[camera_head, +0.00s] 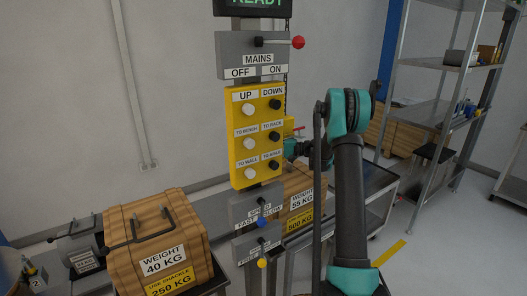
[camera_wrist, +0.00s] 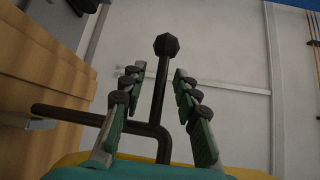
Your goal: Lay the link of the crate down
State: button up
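In the wrist view the link (camera_wrist: 70,114) is a dark bar that runs from the wooden crate (camera_wrist: 35,70) on the left and bends near my gripper. An upright rod with a faceted black knob (camera_wrist: 166,45) rises from the bend. My gripper (camera_wrist: 156,78) is open, its two fingers apart on either side of this rod, with visible gaps. In the head view a crate labelled 55 KG (camera_head: 302,201) stands behind the control panel, close to my arm's end. The panel hides my gripper and this crate's link there.
A yellow control panel (camera_head: 238,135) on a post stands before the crate. A 40 KG crate (camera_head: 150,225) with a dark bar on top is at the left. A grey bench (camera_head: 375,180) and a metal shelf (camera_head: 440,65) stand at the right. Floor is free at lower right.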

jog(key=shift+c, duration=0.4)
grip_shut()
